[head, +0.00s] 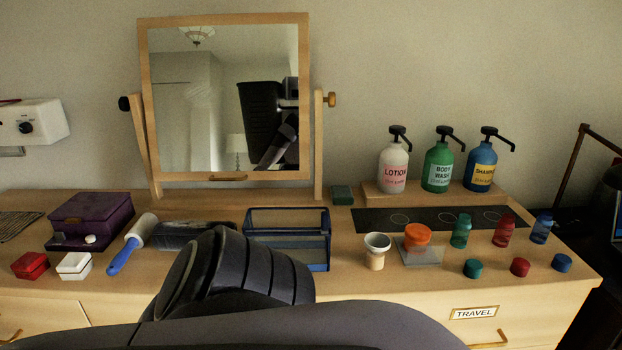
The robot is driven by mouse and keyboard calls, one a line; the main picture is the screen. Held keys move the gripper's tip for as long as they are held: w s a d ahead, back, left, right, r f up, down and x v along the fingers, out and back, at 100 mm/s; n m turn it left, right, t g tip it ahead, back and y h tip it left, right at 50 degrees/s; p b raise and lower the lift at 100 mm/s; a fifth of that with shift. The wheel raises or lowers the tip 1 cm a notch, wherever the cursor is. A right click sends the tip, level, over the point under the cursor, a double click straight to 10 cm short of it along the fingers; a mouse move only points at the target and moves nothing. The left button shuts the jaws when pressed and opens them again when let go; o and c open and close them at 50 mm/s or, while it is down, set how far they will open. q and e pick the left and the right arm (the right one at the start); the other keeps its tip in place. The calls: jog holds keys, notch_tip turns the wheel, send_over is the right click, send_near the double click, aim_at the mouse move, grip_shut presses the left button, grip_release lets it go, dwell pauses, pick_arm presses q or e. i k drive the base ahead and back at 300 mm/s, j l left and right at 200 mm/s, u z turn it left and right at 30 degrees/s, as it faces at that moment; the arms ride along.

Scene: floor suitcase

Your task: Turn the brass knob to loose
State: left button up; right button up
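The brass knob (330,99) is on the right side of the wooden mirror stand, at the top of the right post. A black knob (124,103) is at the top of the left post. The framed mirror (223,177) hangs between the posts and stands upright or nearly so. Any mark on the brass knob is too small to read. Neither of my grippers shows. A dark grey link of my own arm crosses the bottom middle and hides part of the dresser front. Nothing is seen touching the knob.
Pump bottles (436,170) stand on a riser at the right. Small bottles and caps are in front. The wall right of the knob is bare.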

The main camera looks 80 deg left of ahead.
aim_at(332, 99)
jog(key=u, duration=3.05)
jog(key=k+l, duration=0.1)
jog(key=l, duration=0.9)
jog(key=k+l+u, duration=0.1)
jog(key=l, duration=0.4)
jog(key=k+l, duration=0.1)
jog(key=l, duration=0.35)
